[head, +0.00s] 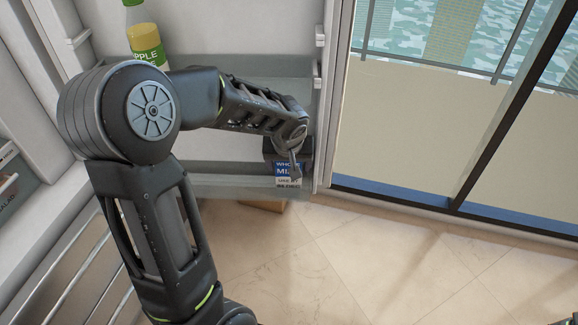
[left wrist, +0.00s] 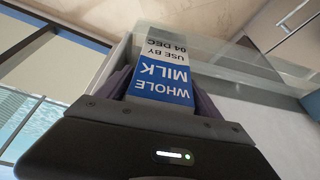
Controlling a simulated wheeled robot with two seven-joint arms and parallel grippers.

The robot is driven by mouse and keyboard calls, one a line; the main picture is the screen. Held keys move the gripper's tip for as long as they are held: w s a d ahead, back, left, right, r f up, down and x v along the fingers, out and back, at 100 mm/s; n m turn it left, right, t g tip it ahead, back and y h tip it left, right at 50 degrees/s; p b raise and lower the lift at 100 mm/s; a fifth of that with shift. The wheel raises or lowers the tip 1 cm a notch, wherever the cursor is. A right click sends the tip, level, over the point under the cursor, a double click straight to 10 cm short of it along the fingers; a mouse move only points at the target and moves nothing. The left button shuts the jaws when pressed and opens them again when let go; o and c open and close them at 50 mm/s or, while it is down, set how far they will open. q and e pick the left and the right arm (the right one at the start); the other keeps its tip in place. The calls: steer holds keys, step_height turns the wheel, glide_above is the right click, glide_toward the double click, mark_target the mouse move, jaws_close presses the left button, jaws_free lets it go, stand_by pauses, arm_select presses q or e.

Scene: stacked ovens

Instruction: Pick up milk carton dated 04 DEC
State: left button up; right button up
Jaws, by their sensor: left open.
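The milk carton (head: 288,171) stands in the fridge door shelf, partly hidden behind my left arm and gripper. In the left wrist view its blue and white label (left wrist: 165,82) appears upside down and reads WHOLE MILK, USE BY 04 DEC. My left gripper (head: 289,152) is at the carton's upper part. In the left wrist view its dark fingers (left wrist: 163,96) are open, one on each side of the carton. Whether they touch it cannot be told.
A bottle with a green cap and APPLE label (head: 146,40) stands on the door shelf at left. The grey door shelf rim (head: 222,188) runs in front of the carton. A glass door (head: 430,120) is at right. The tiled floor (head: 330,260) below is mostly clear.

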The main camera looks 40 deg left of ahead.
stand_by(0.4)
arm_select(q)
jaws_close()
steer(key=shift+r, duration=0.1)
stand_by(0.6)
